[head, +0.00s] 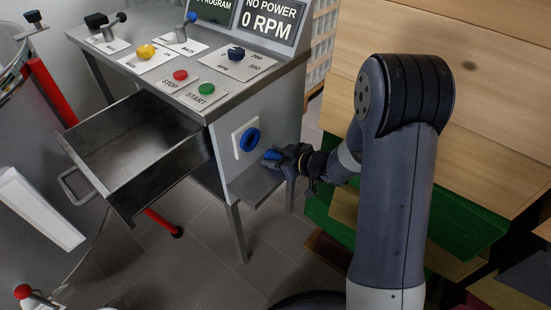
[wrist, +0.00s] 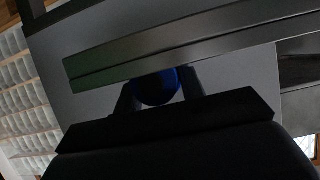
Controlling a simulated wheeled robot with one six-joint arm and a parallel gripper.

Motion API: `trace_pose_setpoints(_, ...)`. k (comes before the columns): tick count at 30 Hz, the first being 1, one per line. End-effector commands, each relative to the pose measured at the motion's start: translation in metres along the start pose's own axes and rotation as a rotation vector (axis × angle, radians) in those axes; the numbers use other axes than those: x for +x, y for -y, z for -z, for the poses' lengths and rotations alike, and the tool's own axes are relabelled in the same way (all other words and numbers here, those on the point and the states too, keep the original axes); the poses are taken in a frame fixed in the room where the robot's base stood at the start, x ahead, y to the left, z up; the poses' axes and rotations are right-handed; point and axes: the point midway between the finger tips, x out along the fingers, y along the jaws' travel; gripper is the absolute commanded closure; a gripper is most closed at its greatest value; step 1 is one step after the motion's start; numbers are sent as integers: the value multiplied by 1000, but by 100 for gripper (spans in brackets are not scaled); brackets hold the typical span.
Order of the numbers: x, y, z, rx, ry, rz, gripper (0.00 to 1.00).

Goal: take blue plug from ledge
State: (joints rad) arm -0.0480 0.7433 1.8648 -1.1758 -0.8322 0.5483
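The blue plug (head: 271,155) is at the right end of the small grey ledge (head: 252,186) on the front of the control desk. My gripper (head: 281,157) reaches it from the right. In the wrist view the blue plug (wrist: 157,88) sits between the two dark fingers (wrist: 158,92), which appear to touch it on both sides. The ledge's long edge (wrist: 190,45) crosses just above it in that view. Whether the plug still rests on the ledge cannot be told.
A blue ring socket (head: 249,140) on a white plate is on the panel just left of the plug. An open, empty metal drawer (head: 135,150) juts out at left. The desk top (head: 190,75) carries buttons and levers. Wooden boards (head: 485,110) stand at right.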

Motion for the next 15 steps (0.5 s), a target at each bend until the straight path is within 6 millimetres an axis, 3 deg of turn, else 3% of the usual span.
trace_pose_setpoints(6,0,0,0,0,0,0,90)
trace_pose_setpoints(15,-3,0,3,0,-1,0,91)
